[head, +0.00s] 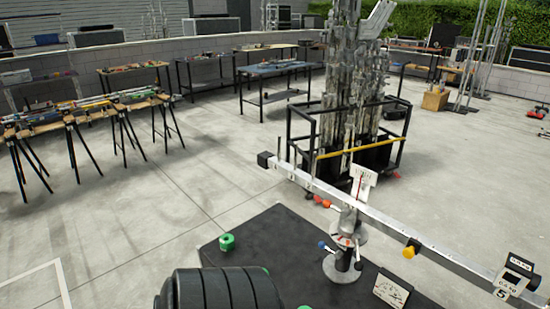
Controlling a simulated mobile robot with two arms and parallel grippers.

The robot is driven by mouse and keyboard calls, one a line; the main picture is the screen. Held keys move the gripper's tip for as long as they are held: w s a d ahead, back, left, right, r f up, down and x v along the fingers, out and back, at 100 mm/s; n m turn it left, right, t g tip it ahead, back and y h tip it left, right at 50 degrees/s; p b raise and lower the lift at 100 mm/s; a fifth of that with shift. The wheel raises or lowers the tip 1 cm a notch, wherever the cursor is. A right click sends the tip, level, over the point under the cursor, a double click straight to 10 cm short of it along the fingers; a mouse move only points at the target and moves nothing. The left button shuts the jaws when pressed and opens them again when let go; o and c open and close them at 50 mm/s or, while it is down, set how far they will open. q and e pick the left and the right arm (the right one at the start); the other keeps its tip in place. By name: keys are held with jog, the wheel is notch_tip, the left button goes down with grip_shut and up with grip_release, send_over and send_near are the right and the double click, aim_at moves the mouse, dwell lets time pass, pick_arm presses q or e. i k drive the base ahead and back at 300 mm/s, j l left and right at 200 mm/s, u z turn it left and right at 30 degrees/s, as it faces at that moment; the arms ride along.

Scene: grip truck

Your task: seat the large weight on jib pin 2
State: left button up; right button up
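A long pale jib beam (395,224) runs from upper left to lower right on a grey stand (342,266). Thin upright pins (291,153) stand near its far left end, by a black end block (264,159); I cannot read pin numbers. A large black ribbed round body (222,289) fills the bottom edge, partly cut off; I cannot tell if it is the large weight. A green hexagonal piece (227,241) lies on the black mat (262,238). Neither gripper shows.
A dial card (392,290) stands near the mat's front. A black-railed cart of metal stands (345,130) is behind the beam. Benches with tools (90,108) stand left; the floor between is clear.

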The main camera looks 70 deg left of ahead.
aim_at(226, 242)
jog(key=u, duration=2.75)
